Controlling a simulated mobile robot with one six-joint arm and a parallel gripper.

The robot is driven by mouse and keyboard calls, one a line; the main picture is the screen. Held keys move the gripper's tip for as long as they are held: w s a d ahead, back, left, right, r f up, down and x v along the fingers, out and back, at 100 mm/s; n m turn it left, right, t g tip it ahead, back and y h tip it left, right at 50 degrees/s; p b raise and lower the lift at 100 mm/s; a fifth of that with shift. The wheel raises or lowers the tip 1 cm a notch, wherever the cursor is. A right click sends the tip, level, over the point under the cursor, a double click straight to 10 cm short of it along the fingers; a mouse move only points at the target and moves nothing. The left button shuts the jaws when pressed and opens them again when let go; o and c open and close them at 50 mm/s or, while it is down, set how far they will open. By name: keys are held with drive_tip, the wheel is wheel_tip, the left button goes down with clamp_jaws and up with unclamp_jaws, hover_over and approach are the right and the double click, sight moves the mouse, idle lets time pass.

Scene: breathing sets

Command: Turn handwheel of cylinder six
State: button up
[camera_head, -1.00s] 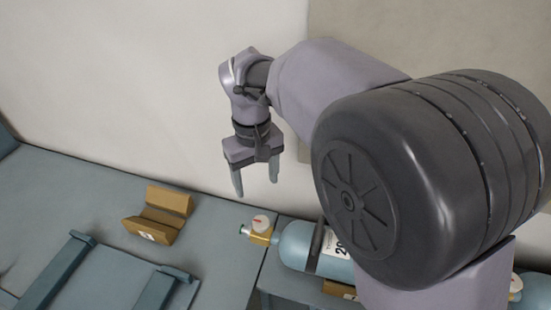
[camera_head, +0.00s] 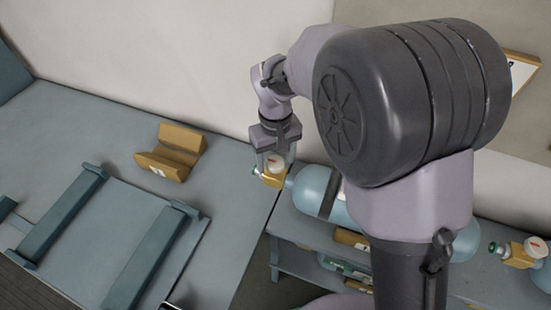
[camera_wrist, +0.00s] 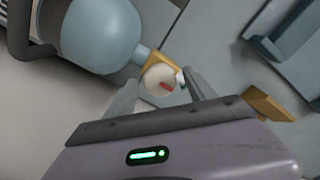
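A light blue cylinder (camera_head: 313,187) lies on its side on a rack, its brass valve (camera_head: 272,181) pointing left. A round white gauge (camera_head: 277,166) sits on the valve, and a small green handwheel (camera_head: 256,171) is at its left end. In the wrist view the gauge (camera_wrist: 158,80) shows a red mark. My gripper (camera_head: 275,164) is open, pointing down at the valve, its fingers on either side of the gauge. I cannot tell whether they touch anything. The handwheel is partly hidden in the wrist view. No readable number shows on this cylinder.
A brown V-shaped block (camera_head: 171,153) lies on the blue table (camera_head: 225,225) to the left, near a blue frame (camera_head: 62,215). Another cylinder's brass valve (camera_head: 521,254) is at the right. A further cylinder (camera_head: 345,268) lies on the lower shelf. A wall stands behind.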

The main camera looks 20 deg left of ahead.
drive_tip(key=c, duration=1.2)
drive_tip(key=shift+r, duration=0.1)
drive_tip(key=shift+p, duration=0.3)
drive_tip(key=n+p, duration=0.2)
drive_tip(key=n, duration=0.1)
drive_tip(key=shift+r, duration=0.15)
drive_tip(key=n+p, duration=0.3)
drive_tip(key=n, duration=0.2)
drive_tip(key=shift+n+p, duration=0.3)
drive_tip(key=shift+f, duration=0.2)
drive_tip(key=o, duration=1.4)
